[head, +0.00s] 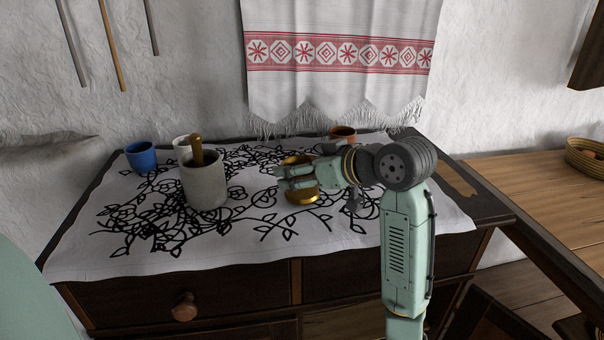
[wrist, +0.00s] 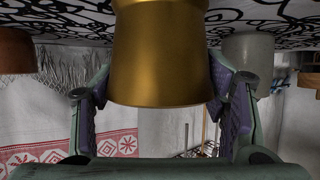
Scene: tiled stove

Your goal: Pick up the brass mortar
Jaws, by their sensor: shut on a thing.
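The brass mortar (head: 304,196) stands on the cloth on the dresser, partly hidden behind my gripper in the head view. In the wrist view the mortar (wrist: 160,58) fills the middle between my two fingers. My gripper (head: 288,178) reaches in from the right and is shut on the mortar, with one finger on each side of it. The wrist picture is upside down, with the cloth at the top. From these views I cannot tell whether the mortar's base touches the cloth.
A grey pot (head: 204,182) with a brass-coloured pestle (head: 197,150) stands left of the mortar. A blue cup (head: 141,157) and a white cup (head: 182,148) are behind it. A terracotta cup (head: 343,133) is behind my gripper. The cloth's front (head: 290,245) is clear.

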